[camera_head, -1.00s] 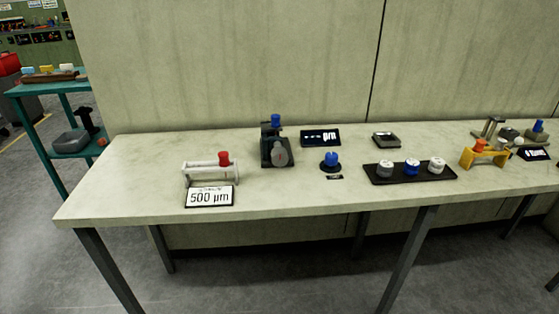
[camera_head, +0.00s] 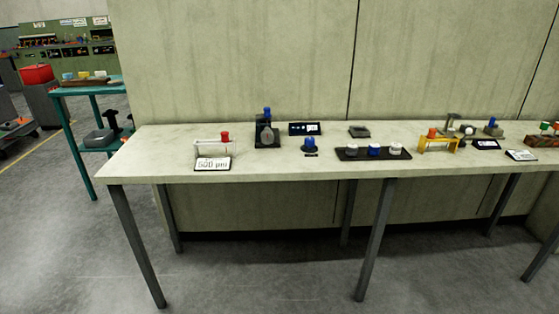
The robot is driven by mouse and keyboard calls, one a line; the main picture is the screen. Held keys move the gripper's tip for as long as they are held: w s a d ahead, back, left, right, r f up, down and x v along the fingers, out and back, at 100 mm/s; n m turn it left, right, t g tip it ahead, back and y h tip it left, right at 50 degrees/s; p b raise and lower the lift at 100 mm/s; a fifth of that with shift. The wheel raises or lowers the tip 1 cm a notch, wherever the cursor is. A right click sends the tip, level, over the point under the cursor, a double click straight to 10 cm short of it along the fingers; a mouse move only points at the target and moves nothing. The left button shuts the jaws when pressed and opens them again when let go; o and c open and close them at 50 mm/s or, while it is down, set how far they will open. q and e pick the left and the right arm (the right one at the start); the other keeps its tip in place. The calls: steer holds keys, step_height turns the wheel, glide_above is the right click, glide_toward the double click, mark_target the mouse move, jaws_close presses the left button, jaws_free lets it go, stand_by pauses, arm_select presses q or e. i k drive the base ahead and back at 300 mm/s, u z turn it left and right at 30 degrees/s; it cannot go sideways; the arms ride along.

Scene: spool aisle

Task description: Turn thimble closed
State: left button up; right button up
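Several devices with coloured knobs that could be thimbles stand on a long pale bench. A white frame with a red knob (camera_head: 225,136) stands at the left, behind a card reading 500 µm (camera_head: 212,163). A dark upright device with a blue top knob (camera_head: 267,112) stands right of it, beside a small dark display (camera_head: 305,129). A yellow frame with an orange knob (camera_head: 432,133) stands farther right. I cannot tell from the view which knob is the task's thimble, nor how far any is turned. Neither of my grippers is in view.
The bench (camera_head: 140,160) runs along a wall, with grey legs below. A blue knob (camera_head: 309,143) and a black tray (camera_head: 342,156) with three spools sit mid-bench. A teal shelf (camera_head: 76,92) stands at the left. The floor in front (camera_head: 240,275) is clear.

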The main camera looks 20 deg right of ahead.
mark_target(267, 137)
steer(key=u, duration=0.85)
steer(key=i, duration=0.9)
steer(key=z, duration=0.55)
